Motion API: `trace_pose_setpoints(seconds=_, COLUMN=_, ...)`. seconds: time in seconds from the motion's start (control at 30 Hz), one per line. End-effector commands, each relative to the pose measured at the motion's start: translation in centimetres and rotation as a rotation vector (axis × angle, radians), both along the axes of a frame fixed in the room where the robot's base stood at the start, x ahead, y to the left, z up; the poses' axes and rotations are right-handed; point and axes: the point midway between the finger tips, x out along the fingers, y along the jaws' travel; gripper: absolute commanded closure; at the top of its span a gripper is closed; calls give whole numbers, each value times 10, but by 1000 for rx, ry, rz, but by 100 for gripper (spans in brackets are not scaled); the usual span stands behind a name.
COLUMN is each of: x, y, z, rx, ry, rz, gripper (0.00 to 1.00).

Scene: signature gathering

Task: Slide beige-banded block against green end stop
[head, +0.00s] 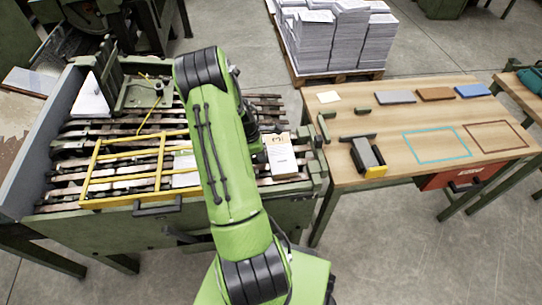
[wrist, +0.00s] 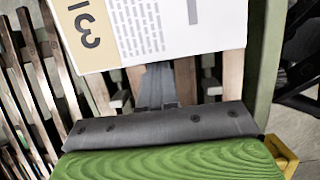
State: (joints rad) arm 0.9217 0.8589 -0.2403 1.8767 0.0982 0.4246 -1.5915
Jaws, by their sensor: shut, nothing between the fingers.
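The beige-banded block (head: 281,156), white with printed text, lies on the slatted bed near its right end. In the wrist view the block (wrist: 160,32) fills the top, its beige band on the left with dark characters. My gripper (wrist: 157,70) is shut and empty, its fingertips at the block's near edge; I cannot tell whether they touch. In the head view my arm hides most of the gripper.
A yellow frame (head: 128,168) lies over the bed, left of my arm, with another white block (head: 185,168) beneath it. A wooden table (head: 415,115) with small blocks and outlined areas stands right of the bed. Paper stacks (head: 330,35) stand behind.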

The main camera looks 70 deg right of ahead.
Motion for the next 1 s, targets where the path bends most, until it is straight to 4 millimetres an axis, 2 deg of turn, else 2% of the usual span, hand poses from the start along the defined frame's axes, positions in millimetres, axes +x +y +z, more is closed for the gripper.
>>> trace_pose_setpoints(seconds=0.77, x=-32, y=-17, z=0, rx=-2, ry=1, rz=-2, gripper=100)
trace_pose_setpoints(seconds=1.0, x=-26, y=-14, z=0, rx=-3, ry=3, rz=0, gripper=100)
